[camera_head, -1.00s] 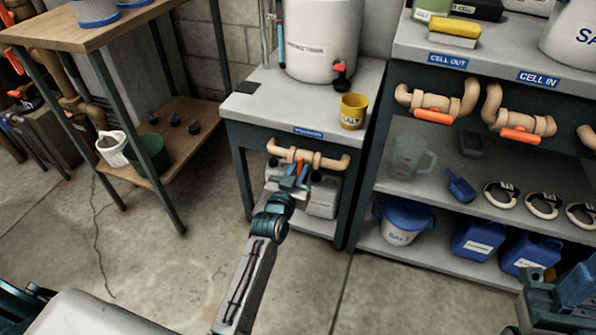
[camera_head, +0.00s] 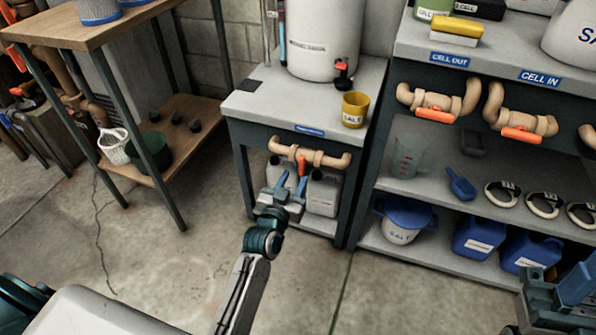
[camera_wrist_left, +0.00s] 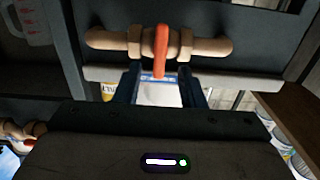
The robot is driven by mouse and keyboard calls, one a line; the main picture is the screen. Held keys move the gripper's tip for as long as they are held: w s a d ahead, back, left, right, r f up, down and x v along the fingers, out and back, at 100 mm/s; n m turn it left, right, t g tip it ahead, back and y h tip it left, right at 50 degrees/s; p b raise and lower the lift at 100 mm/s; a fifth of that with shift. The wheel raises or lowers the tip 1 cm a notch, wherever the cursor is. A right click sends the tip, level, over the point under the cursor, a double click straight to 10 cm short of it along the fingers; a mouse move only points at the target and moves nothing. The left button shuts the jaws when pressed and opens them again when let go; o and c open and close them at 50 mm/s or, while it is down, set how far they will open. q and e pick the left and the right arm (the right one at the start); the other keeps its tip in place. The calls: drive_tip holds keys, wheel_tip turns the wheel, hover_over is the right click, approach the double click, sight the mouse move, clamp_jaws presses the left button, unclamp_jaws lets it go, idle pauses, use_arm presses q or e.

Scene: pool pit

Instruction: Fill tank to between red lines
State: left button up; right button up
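A white tank (camera_head: 322,40) stands on the middle bench, with a red-handled tap (camera_head: 342,70) low on its front. A clear sight tube (camera_head: 276,35) stands at its left; no red lines can be made out. Under the bench top runs a tan pipe (camera_head: 331,159) with an orange valve handle (camera_head: 303,166); the handle also shows in the left wrist view (camera_wrist_left: 161,48). My left gripper (camera_head: 284,184) is open just short of the handle, its fingers apart with nothing between them. My right gripper (camera_head: 560,282) is partly in view at the lower right; its opening is unclear.
A yellow salt cup (camera_head: 355,109) stands near the bench's front edge. Pale canisters (camera_head: 323,197) sit below the pipe. The right shelf unit (camera_head: 470,262) holds a jug, scoop, bucket and blue containers, with more orange-handled valves (camera_head: 435,115). The floor in front is clear.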

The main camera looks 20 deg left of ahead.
use_arm(q)
drive_tip(key=s, duration=0.6)
drive_tip(key=shift+a, duration=0.1)
